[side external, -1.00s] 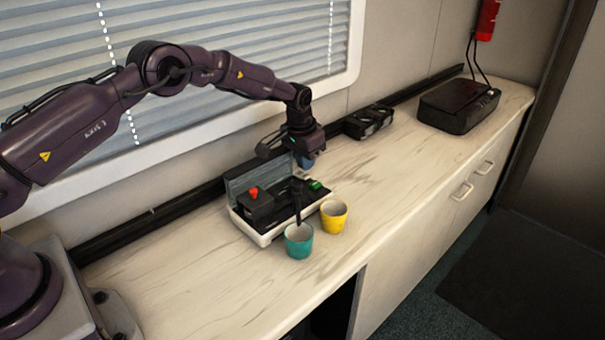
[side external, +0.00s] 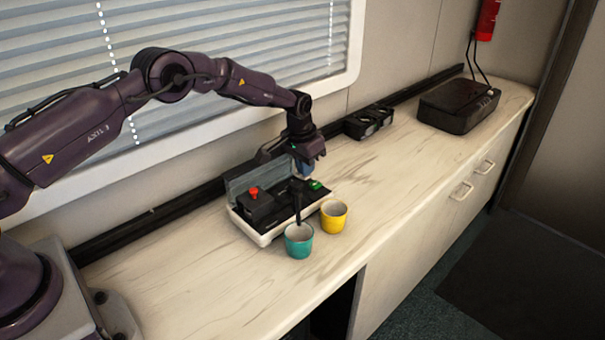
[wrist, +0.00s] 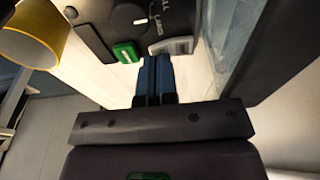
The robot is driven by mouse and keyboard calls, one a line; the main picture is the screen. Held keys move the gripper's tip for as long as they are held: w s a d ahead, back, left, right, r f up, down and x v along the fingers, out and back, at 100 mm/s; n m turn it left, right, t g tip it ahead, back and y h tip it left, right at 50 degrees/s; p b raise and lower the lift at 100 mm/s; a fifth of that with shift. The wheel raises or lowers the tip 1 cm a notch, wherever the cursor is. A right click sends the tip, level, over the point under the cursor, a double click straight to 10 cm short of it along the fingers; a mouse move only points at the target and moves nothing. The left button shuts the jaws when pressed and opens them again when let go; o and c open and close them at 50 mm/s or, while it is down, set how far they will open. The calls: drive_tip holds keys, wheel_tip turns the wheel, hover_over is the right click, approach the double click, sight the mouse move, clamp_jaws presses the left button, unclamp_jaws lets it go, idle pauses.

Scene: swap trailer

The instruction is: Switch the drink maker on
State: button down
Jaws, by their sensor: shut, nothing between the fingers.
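The drink maker (side external: 262,209) is a low black and white machine on the counter, with a red knob (side external: 253,192) and a raised grey panel at its back. A green button (side external: 315,185) is on its right end. In the wrist view the green button (wrist: 125,52) is beside a grey switch (wrist: 170,47) and a round black dial. My gripper (side external: 306,172) is over the right end of the machine, pointing down. Its blue fingertips (wrist: 153,62) are together and empty, close to the green button and grey switch. Contact cannot be told.
A teal cup (side external: 299,241) and a yellow cup (side external: 334,216) stand at the machine's front. A black twin-round item (side external: 368,122) and a black box (side external: 458,106) with cables are farther right. The counter between is clear.

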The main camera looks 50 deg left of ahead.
drive_tip(key=shift+f, duration=0.35)
drive_tip(key=shift+r, duration=3.5)
drive_tip(key=s+f, duration=0.1)
drive_tip(key=s+f+g, duration=0.1)
drive_tip(key=s, duration=0.1)
drive_tip(key=shift+d, duration=0.2)
drive_tip(key=s+d+r+t, duration=0.1)
drive_tip(key=s+r, duration=0.7)
drive_tip(key=s, duration=0.4)
drive_tip(key=s+d+r+t, duration=0.2)
drive_tip(key=s+r, duration=0.6)
drive_tip(key=s, duration=0.4)
drive_tip(key=s+d+r+t, duration=0.1)
drive_tip(key=s+r, duration=0.7)
drive_tip(key=s, duration=0.3)
drive_tip(key=shift+s+d+r+t, duration=0.35)
drive_tip(key=shift+s+d+t, duration=0.05)
